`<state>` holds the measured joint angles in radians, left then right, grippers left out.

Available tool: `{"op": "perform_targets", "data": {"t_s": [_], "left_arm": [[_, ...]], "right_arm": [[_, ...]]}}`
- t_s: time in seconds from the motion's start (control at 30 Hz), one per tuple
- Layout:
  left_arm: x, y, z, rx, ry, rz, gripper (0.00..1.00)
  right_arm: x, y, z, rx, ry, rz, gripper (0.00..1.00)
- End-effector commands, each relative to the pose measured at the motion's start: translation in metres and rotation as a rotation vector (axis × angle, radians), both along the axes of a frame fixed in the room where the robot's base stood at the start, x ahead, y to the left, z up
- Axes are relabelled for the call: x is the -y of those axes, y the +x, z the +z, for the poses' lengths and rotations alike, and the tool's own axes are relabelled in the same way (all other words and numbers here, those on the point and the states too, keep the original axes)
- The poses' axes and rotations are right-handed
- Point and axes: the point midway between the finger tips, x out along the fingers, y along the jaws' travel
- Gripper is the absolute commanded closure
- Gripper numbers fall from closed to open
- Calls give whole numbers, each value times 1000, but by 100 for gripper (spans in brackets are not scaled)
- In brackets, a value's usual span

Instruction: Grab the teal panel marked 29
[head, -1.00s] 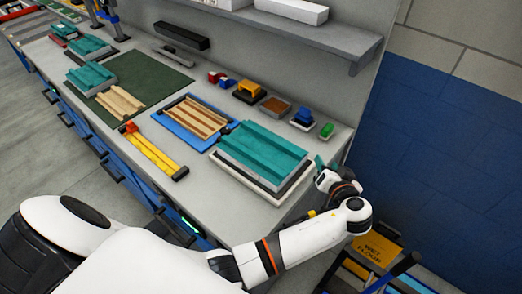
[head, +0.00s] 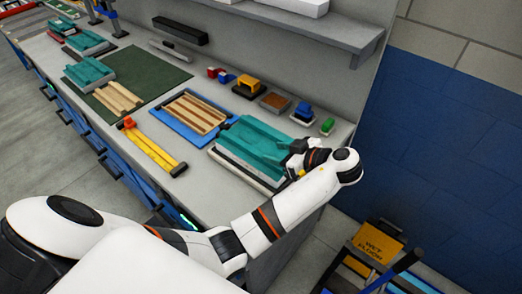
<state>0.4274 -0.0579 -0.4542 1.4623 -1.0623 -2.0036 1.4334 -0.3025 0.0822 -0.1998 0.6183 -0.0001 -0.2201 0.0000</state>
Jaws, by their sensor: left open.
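A large teal panel (head: 248,140) with raised ridges lies on a pale tray or stack (head: 238,170) near the right end of the bench. Smaller teal panels lie further left, one at the mat's edge (head: 88,71) and others behind it (head: 87,42) (head: 61,25). I cannot read a number on any of them. My left gripper (head: 290,158) is open at the right end of the large teal panel. Its fingers are partly hidden by my wrist, and I cannot tell whether they touch the panel. My right gripper is not in view.
A blue tray with wooden slats (head: 171,119) and a yellow bar tool (head: 152,146) lie left of the large panel. Small coloured blocks (head: 248,84) stand behind it. A grey shelf (head: 290,29) overhangs the back. A yellow wet floor sign (head: 380,240) stands off the bench's right end.

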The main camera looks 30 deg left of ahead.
Motion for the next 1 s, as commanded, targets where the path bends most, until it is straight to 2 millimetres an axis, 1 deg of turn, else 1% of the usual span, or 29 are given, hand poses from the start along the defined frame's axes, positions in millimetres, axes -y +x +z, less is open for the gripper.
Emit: {"op": "perform_targets", "data": {"t_s": [0.03, 0.1, 0.33, 0.5, 0.6, 0.7, 0.9, 0.93, 1.0], "left_arm": [[-8, 1, -6, 2, 2, 0, 53], [-16, 2, -9, 1, 2, -1, 53], [-31, 2, -16, 0, 2, -1, 53], [-54, 0, -31, 1, 4, -2, 53], [-65, 2, -35, 1, 2, -3, 53], [-69, 3, -36, 0, 0, -3, 53], [-69, 3, -36, 0, -1, -4, 53], [-69, 3, -36, 0, 0, -4, 56], [-69, 3, -36, 0, 0, -4, 68]], "right_arm": [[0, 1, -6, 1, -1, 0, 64], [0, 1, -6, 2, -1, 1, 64], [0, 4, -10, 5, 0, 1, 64], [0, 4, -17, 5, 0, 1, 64], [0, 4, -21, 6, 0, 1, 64], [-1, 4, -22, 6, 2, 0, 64], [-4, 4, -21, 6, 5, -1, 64], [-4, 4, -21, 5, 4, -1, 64], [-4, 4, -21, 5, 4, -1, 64]]}}
